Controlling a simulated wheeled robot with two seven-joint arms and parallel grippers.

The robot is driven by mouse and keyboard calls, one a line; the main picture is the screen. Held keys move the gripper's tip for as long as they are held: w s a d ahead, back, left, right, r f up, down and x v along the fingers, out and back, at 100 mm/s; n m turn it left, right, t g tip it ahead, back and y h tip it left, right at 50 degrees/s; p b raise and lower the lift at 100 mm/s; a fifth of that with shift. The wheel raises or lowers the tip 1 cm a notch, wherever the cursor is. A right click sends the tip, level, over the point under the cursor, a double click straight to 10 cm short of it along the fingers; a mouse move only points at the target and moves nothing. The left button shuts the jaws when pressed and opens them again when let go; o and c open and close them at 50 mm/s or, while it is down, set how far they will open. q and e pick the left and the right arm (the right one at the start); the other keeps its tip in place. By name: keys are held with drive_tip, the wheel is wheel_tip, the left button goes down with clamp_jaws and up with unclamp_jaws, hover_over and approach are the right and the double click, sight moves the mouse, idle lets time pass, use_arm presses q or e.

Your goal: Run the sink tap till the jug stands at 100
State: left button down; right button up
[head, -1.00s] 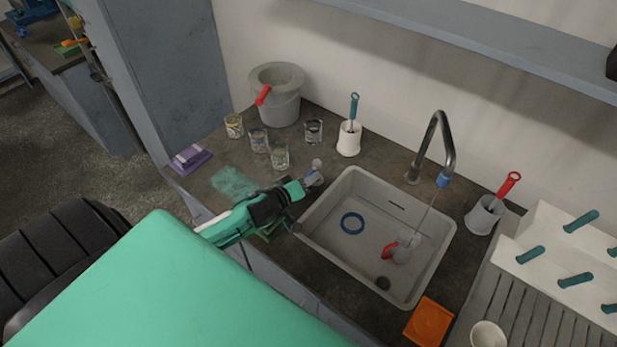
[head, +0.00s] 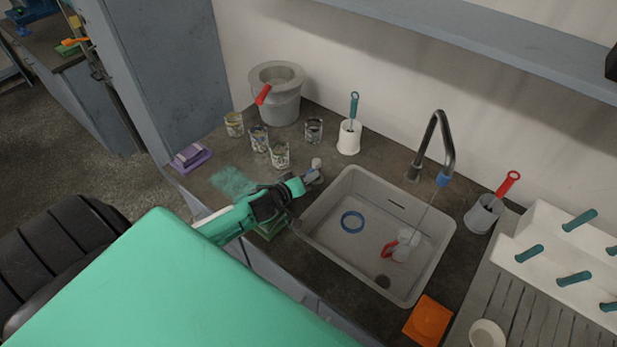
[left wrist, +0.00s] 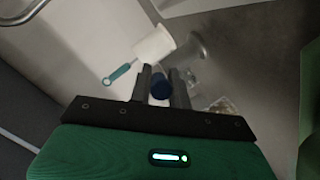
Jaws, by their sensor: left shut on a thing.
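A clear jug with a red handle (head: 403,245) stands in the grey sink basin (head: 345,190), near the drain. A curved metal tap (head: 448,150) with a blue collar rises behind the basin, and a thin stream runs from its spout down to the jug. The level and marks on the jug are too small to read. My left gripper (head: 311,178) is at the left rim of the sink, shut on a small blue knob (left wrist: 160,88), which shows between its fingers in the left wrist view. My right gripper is not in view.
A white brush holder (head: 349,138) is behind the sink. A blue ring (head: 352,222) lies in the basin. An orange block (head: 428,320) lies at the front right.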

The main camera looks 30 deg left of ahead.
use_arm(q)
drive_tip(key=shift+a+r+m+h+p, duration=0.1)
drive_tip(key=shift+a+m+h+p, duration=0.25)
drive_tip(key=shift+m+h, duration=0.35)
drive_tip(key=shift+a+m+g+h, duration=0.4)
drive_tip(key=shift+m+h, duration=0.3)
drive_tip(key=shift+h, duration=0.4)
drive_tip(key=c, duration=1.3)
unclamp_jaws()
drive_tip(key=shift+s, duration=0.15)
